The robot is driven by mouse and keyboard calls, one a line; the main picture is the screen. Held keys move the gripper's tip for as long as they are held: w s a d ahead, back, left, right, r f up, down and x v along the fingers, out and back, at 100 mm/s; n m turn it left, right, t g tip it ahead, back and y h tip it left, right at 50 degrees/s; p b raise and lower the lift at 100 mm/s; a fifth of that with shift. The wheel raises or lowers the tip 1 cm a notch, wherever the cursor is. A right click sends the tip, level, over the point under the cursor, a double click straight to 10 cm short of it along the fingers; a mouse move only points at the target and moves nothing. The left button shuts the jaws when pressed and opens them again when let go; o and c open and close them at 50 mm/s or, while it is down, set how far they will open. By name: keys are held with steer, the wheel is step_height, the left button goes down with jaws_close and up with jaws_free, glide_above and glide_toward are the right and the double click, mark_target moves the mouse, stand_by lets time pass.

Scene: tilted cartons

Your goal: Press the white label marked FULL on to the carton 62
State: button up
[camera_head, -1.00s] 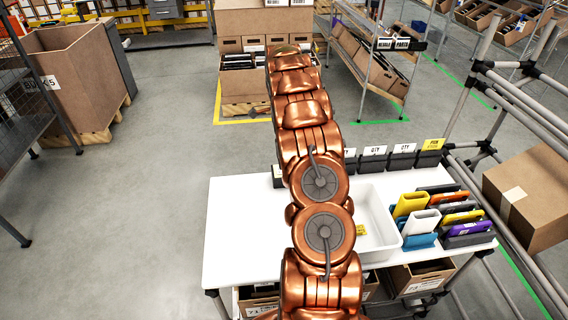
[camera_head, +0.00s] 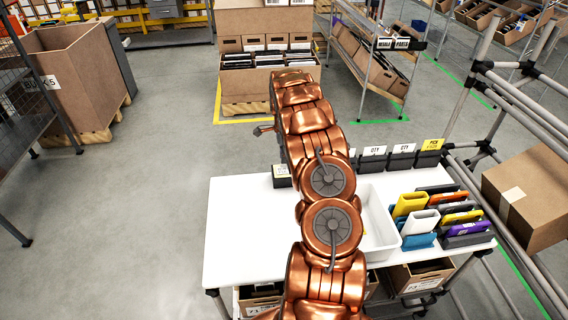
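My copper arm rises from the bottom edge across the table and bends over at the top. My gripper does not show clearly; the arm seems to hide it, and a small dark-tipped part juts out left of the arm. A row of black holders stands along the table's back edge: white cards reading QTY (camera_head: 374,151) and a yellow card (camera_head: 433,145). Another black holder (camera_head: 281,176) stands left of the arm. I cannot make out a FULL label. Open cartons sit under the table, one at left (camera_head: 258,300) and one at right (camera_head: 420,276); their numbers are unreadable.
The white table (camera_head: 240,235) is bare on its left side. A white tray (camera_head: 379,240) lies right of the arm, beside a rack of coloured items (camera_head: 440,214). A grey pipe frame (camera_head: 520,105) and a tilted closed carton (camera_head: 530,195) stand at right.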

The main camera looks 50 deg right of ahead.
mark_target(284, 166)
steer(key=shift+f+b, duration=0.65)
steer(key=shift+f, duration=0.75)
jaws_close()
steer(key=shift+r, duration=0.15)
steer(key=shift+w+r+b, duration=0.1)
steer(key=shift+r+b, duration=0.2)
steer(key=shift+r, duration=3.05)
